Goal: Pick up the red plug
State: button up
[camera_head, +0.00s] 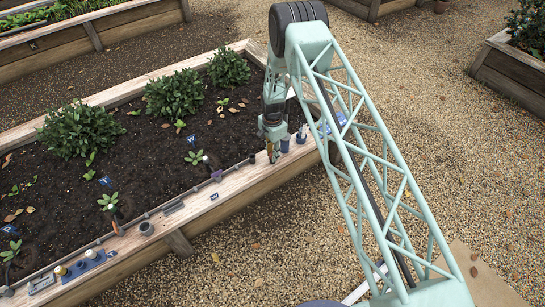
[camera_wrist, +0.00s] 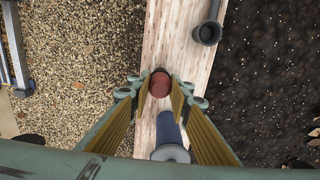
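The red plug (camera_wrist: 160,83) shows in the wrist view as a short dark-red cylinder on the pale wooden plank of the bed rim (camera_wrist: 173,40). My gripper (camera_wrist: 160,92) is open, its two yellow-padded fingers on the left and right of the plug, with gaps at both sides. I cannot tell how far the fingertips are above the plank. A blue cylinder with a grey flared end (camera_wrist: 170,140) is also seen between the fingers, nearer the palm. In the head view my gripper (camera_head: 273,153) points down at the rim, and I cannot make out the red plug.
Blue pegs (camera_head: 285,143) stand on the rim just right of my gripper in the head view. A dark pipe end (camera_wrist: 207,33) lies along the soil side of the plank. Plants (camera_head: 175,95) grow behind, and gravel (camera_head: 480,150) lies in front.

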jog(key=shift+r, duration=0.1)
dwell(0.3)
jog(key=shift+r+p, duration=0.4)
jog(key=shift+r, duration=1.2)
jog(key=shift+s+r, duration=0.1)
jog(key=shift+s, duration=0.2)
jog(key=s+d+p, duration=0.1)
jog(key=s, duration=0.6)
jog(key=s+d+r+p, duration=0.1)
jog(key=s+d, duration=0.1)
jog(key=s, duration=0.6)
jog(key=shift+d+r, duration=0.2)
jog(key=shift+d, duration=0.05)
jog(key=shift+r, duration=0.25)
jog(key=shift+r+p, duration=0.4)
jog(key=shift+r, duration=0.85)
jog(key=shift+r, duration=0.25)
